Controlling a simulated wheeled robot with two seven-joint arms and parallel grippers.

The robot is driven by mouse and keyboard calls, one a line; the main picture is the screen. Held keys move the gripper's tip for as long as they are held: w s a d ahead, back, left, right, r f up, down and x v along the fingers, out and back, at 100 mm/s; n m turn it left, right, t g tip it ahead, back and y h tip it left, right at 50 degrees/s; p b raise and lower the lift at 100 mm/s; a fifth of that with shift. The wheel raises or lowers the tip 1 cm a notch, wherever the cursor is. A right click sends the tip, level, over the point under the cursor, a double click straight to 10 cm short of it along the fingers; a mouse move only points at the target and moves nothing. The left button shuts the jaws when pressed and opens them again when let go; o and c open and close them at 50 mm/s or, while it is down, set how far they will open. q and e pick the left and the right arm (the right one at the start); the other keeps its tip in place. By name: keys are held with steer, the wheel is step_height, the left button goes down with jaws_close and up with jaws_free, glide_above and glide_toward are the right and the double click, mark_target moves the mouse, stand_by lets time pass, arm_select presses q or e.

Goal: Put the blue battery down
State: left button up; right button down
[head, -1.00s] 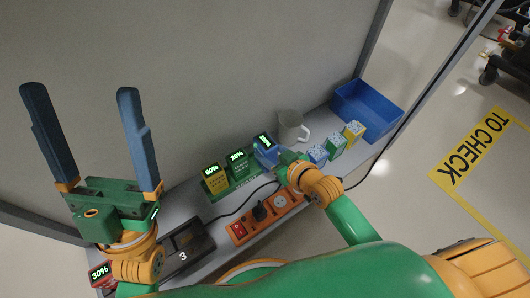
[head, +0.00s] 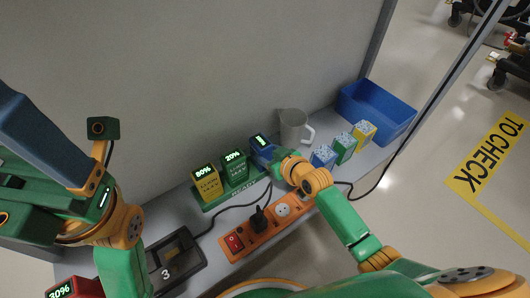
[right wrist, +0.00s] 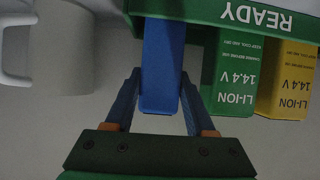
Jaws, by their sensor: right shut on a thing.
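The blue battery (head: 260,142), with a lit display on top, is at the right end of the green READY rack (head: 236,191), beside the green battery (head: 235,168) marked 20%. My right gripper (head: 277,157) is shut on the blue battery. In the right wrist view the blue battery (right wrist: 162,65) stands between my two fingers (right wrist: 158,98), in line with the READY rack (right wrist: 215,12). I cannot tell whether its base rests fully in the rack. My left gripper (head: 45,135) is at the left edge, with only one finger clearly showing.
A yellow battery (head: 206,183) marked 80% stands in the rack. A grey mug (head: 292,127), several small patterned boxes (head: 344,147) and a blue bin (head: 375,108) are to the right. An orange power strip (head: 258,230) and a black numbered pad (head: 172,262) lie in front.

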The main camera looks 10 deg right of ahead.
steer(key=shift+c, duration=1.2)
jaws_free()
